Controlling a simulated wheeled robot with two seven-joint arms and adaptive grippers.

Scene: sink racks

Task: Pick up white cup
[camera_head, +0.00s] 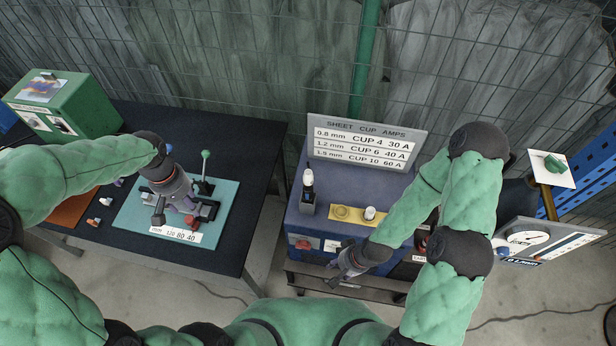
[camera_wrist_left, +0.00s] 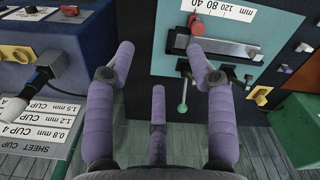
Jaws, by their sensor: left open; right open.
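A small white cup (camera_head: 369,213) stands upright in the yellow holder strip (camera_head: 343,213) on the blue cabinet in the head view. My right gripper (camera_head: 345,268) is open and empty in front of the cabinet's front edge, below and apart from the cup. My left gripper (camera_head: 182,203) is over the teal board (camera_head: 134,212) on the dark table, far left of the cup. In the left wrist view its purple fingers (camera_wrist_left: 161,47) are spread and empty. Part of the yellow holder (camera_wrist_left: 15,54) shows there, but I cannot make out the cup.
A sign board (camera_head: 366,142) stands behind the holder. A black bottle-like item with a white top (camera_head: 308,190) is left of it. A green-knobbed lever (camera_head: 206,165) rises beside my left gripper. A gauge panel (camera_head: 540,240) stands at the right. A gap separates table and cabinet.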

